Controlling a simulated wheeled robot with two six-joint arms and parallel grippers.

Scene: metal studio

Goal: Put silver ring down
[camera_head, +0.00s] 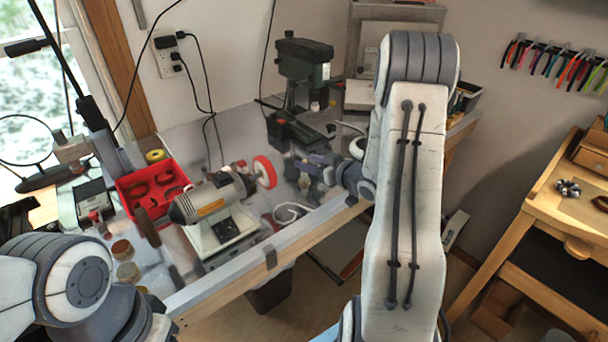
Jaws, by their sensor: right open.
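My right gripper (305,172) reaches over the metal-topped workbench (250,262), between the grinder and the drill press. Its jaws are open, but they look small and blend into the dark things behind them. I cannot make out a silver ring at the gripper or on the bench near it. My left arm shows at the lower left, but its gripper is not in view.
A bench grinder (210,205) with a red wheel stands left of my right gripper. A red tray (152,188) is behind it. A drill press (303,70) stands at the back. A wooden jeweller's bench (538,205) is at the right.

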